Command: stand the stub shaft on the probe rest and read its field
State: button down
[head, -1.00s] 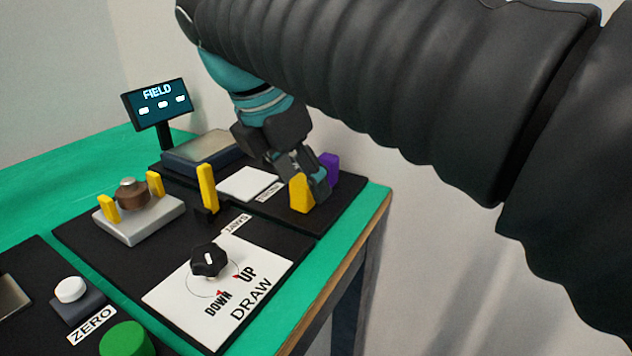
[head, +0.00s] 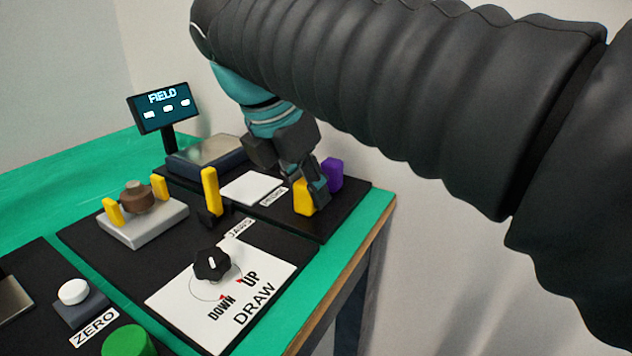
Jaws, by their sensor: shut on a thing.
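My gripper (head: 318,192) is low at the right end of the black board, with its fingers at a yellow block (head: 302,198). It is shut on this block, as far as I can tell; the fingers hide part of it. A brown stepped round piece (head: 137,199), likely the stub shaft, sits between two yellow jaws on a grey block (head: 150,231). The probe rest is not clearly identifiable; a white pad (head: 250,188) with a hard-to-read label lies left of my gripper. The FIELD display (head: 164,107) shows three white dashes.
A purple block (head: 333,173) stands just behind my fingers. A yellow upright (head: 210,190) stands near the JAWS label. A black DRAW knob (head: 212,264), a white ZERO button (head: 74,291) and a green button (head: 128,342) are in front. The table's right edge is close to my gripper.

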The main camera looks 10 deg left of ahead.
notch_tip(320, 180, up, 5)
jog(key=shift+d+f+p, duration=0.15)
jog(key=shift+f+p, duration=0.05)
jog(key=shift+p, duration=0.4)
jog(key=d+r, duration=0.6)
jog(key=d, duration=0.5)
jog(key=n+y+p, duration=0.2)
jog(key=n, duration=0.2)
send_over(257, 180)
jog(key=s, duration=0.2)
jog(key=shift+n+t, duration=0.3)
jog(key=shift+t, duration=0.1)
jog(key=f+b, duration=0.1)
jog(key=f, duration=0.4)
jog(key=f+b, duration=0.1)
jog(key=f, duration=0.4)
jog(key=shift+w+a+b, duration=0.2)
jog(key=shift+b, duration=0.1)
jog(key=shift+f, duration=0.2)
jog(key=c, duration=0.9)
grip_release()
